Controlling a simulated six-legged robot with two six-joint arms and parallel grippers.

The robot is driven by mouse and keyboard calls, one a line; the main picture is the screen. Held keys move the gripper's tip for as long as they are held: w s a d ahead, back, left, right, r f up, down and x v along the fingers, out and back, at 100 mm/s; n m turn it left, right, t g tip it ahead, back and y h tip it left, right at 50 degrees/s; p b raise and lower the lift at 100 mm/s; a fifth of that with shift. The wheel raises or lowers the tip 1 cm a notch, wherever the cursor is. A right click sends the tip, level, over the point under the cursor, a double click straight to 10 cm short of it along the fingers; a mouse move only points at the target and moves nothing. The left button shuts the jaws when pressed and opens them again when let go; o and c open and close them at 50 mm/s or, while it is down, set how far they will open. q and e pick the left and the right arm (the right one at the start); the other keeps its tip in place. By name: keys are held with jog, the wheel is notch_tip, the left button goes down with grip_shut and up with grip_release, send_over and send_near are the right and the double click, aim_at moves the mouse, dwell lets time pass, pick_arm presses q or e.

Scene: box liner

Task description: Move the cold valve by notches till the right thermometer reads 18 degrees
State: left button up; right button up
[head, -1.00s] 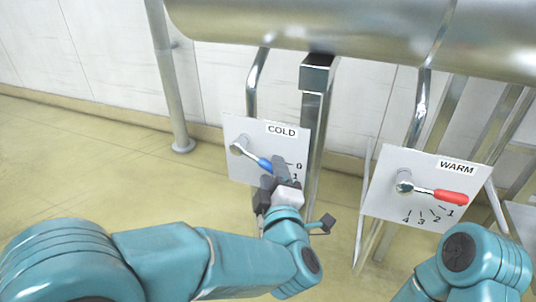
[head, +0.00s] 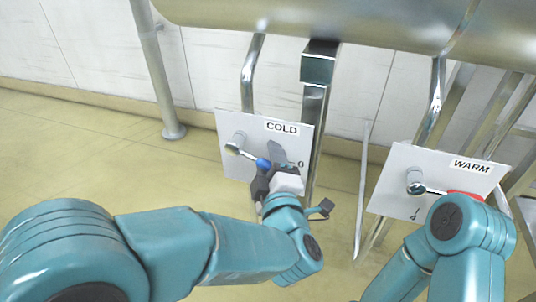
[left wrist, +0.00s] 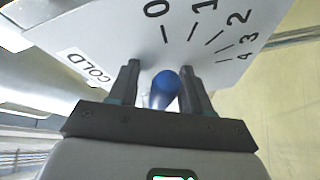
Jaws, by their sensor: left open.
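The cold valve's blue handle (head: 262,163) is on a metal lever in front of the white COLD plate (head: 235,172). My left gripper (head: 269,167) is at the handle and hides most of it in the head view. In the left wrist view, the blue handle (left wrist: 163,88) lies between the two open fingers of my left gripper (left wrist: 159,70). Marks 0 to 4 show on the plate there. The handle's end is near the 0 mark, but its exact notch cannot be told. My right gripper is out of view. No thermometer is in view.
The WARM plate (head: 398,165) with a red handle (head: 463,195) is at the right, partly behind my right arm. A large metal pipe (head: 330,20) crosses above. A square metal post (head: 314,110) stands beside the COLD plate. Open floor is at the left.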

aim_at(261, 167)
pick_arm(q)
grip_shut()
jog(key=m+b, duration=0.1)
jog(key=a+f+m+t+b, duration=0.1)
jog(key=m+b, duration=0.1)
jog(key=f+m+t+b, duration=0.1)
jog(key=b, duration=0.1)
jog(key=shift+w+a+f, duration=0.2)
jog(key=shift+w+a, duration=0.1)
jog(key=shift+a, duration=0.05)
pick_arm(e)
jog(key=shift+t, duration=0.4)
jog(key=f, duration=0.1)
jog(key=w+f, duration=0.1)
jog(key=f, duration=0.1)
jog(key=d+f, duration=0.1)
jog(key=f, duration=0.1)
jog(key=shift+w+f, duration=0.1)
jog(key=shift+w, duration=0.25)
pick_arm(q)
grip_release()
